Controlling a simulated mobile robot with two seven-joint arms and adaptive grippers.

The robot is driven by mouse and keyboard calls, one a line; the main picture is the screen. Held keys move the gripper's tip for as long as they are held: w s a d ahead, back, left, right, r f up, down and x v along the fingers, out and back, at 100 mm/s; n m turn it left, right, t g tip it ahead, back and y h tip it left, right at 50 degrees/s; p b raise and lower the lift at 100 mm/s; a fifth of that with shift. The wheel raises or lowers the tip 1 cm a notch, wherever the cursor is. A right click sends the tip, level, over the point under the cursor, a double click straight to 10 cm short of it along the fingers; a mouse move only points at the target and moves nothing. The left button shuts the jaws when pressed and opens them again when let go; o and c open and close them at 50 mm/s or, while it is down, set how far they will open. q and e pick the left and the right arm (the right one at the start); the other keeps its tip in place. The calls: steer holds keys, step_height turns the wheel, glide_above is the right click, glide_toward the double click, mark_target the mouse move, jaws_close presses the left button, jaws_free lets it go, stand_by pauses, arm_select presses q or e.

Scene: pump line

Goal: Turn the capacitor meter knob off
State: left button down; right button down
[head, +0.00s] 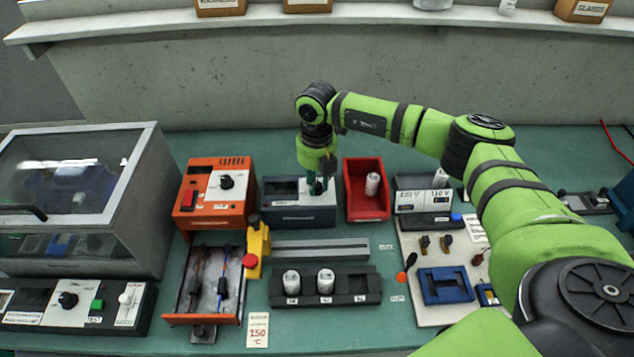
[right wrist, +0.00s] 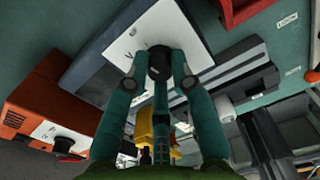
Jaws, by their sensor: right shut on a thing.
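The capacitor meter (head: 285,213) is a blue-grey box with a dark display and a pale front panel, standing at the middle of the bench. In the right wrist view its white panel (right wrist: 150,35) carries a black round knob (right wrist: 160,66). My right gripper (head: 318,188) reaches down onto the meter from above. In the right wrist view its two green fingers (right wrist: 164,75) are on either side of the knob and shut on it. In the head view the fingers largely hide the knob, and its setting cannot be read. My left gripper is not in view.
An orange station (head: 222,170) with its own knob stands left of the meter. A red bin (head: 353,205) holding a white cylinder stands close on the right. A yellow piece with a red button (head: 257,245) and a grey rail (head: 320,250) lie in front. My right arm spans the right side.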

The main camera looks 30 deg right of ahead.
steer(key=n+b, duration=0.3)
steer(key=n, duration=0.1)
steer(key=shift+w, duration=0.1)
steer(key=n+b, duration=0.2)
steer(key=n, duration=0.3)
steer(key=shift+b, duration=0.4)
steer(key=n+b, duration=0.2)
steer(key=n, duration=0.2)
steer(key=shift+r+n+b, duration=0.15)
steer(key=shift+n+b, duration=0.6)
steer(key=shift+n, duration=0.95)
steer(key=shift+a, duration=0.1)
steer(key=c, duration=1.1)
jaws_free()
steer(key=shift+o, duration=0.2)
